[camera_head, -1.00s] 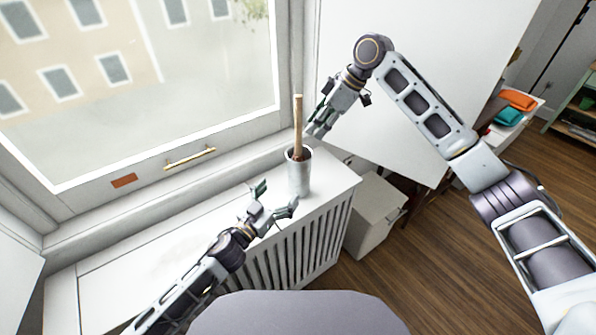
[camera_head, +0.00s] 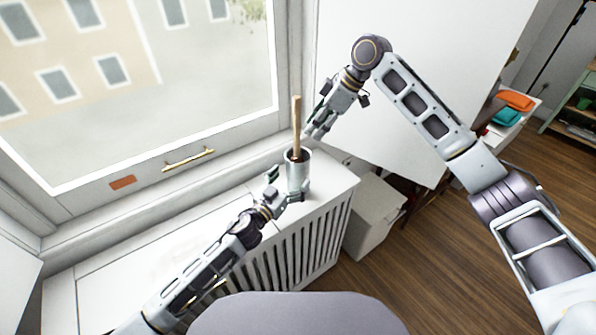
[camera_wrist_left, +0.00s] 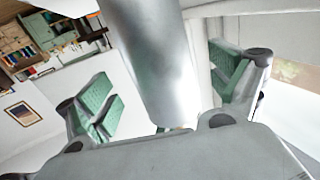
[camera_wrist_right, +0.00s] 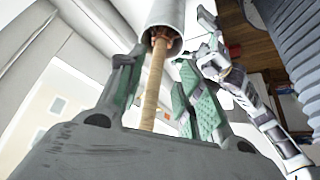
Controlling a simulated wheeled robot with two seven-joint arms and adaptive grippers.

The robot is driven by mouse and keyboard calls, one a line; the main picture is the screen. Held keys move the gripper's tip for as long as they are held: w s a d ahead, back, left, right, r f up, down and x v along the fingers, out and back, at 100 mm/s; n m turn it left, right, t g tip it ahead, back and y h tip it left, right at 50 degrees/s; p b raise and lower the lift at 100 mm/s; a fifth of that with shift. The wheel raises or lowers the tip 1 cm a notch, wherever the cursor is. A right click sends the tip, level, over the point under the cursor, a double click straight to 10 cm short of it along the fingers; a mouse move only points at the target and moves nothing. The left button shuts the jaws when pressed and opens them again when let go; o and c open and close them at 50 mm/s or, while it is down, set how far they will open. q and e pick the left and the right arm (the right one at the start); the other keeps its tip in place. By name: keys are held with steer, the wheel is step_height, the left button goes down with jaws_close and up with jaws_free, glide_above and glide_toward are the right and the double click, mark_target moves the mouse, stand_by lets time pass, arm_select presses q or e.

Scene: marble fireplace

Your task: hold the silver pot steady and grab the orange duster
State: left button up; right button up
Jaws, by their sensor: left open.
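The silver pot (camera_head: 298,175) stands upright on the white ledge. The duster's light wooden handle (camera_head: 296,125) sticks up from it; the rest is hidden inside. My left gripper (camera_head: 286,184) is open at the pot's near left side. In the left wrist view the pot (camera_wrist_left: 158,65) lies between its spread fingers, with gaps visible. My right gripper (camera_head: 318,122) is just right of the handle. In the right wrist view its fingers are apart on both sides of the handle (camera_wrist_right: 152,85), not closed on it. The pot's rim (camera_wrist_right: 166,38) shows beyond.
The ledge (camera_head: 215,225) is clear to the left of the pot, with a slatted front below. A window with a brass handle (camera_head: 189,159) is behind. A white box (camera_head: 372,215) stands on the floor at right. Orange (camera_head: 515,101) and teal (camera_head: 506,116) cloths lie farther right.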

arm_select(q)
steer(key=shift+x, duration=2.3)
